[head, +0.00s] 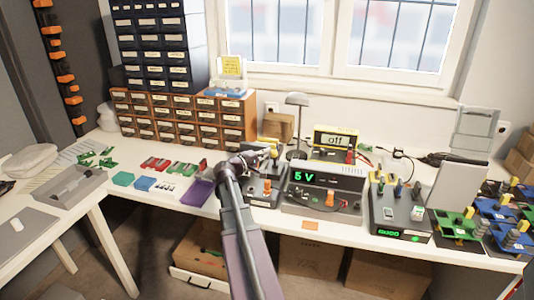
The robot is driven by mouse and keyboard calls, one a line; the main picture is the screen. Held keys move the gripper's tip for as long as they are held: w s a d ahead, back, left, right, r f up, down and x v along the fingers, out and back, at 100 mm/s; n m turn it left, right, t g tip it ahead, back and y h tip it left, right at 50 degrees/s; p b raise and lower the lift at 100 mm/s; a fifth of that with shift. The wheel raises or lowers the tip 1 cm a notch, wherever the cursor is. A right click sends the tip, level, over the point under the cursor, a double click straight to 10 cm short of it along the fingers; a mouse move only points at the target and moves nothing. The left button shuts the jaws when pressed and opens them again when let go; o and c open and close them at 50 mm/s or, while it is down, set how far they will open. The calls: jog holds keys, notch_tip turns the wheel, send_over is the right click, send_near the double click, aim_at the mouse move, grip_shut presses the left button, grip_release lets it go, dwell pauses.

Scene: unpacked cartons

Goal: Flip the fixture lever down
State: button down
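My gripper (258,158) is small and dark in the head view, above a dark box (263,201) left of the power supply. An orange part (267,187), perhaps a lever, stands on that box's front. My arm hides part of the box's left side, and I cannot tell whether the gripper touches it. Another dark fixture (398,213), with a green display reading "GOOD" and upright coloured parts on top, stands further right. I cannot tell for sure which part is the fixture lever. The gripper's fingers are too small to tell open from shut.
The power supply (325,191) reads "5 V"; a yellow meter (334,143) reading "off" sits behind it. A purple tray (195,192) is left of my arm. Green (456,224) and blue boards lie at the right. Bare white tabletop (345,232) runs along the front edge.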

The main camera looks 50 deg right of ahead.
jog(key=shift+s, duration=0.3)
jog(key=shift+f, duration=0.1)
jog(key=shift+w+a+f+b, duration=0.45)
jog(key=shift+a, duration=1.15)
jog(key=shift+w+a+f+b, duration=0.45)
jog(key=shift+w+a+b, duration=0.05)
jog(key=shift+a, duration=1.05)
jog(key=shift+w+a+f+b, duration=0.45)
jog(key=shift+a, duration=1.15)
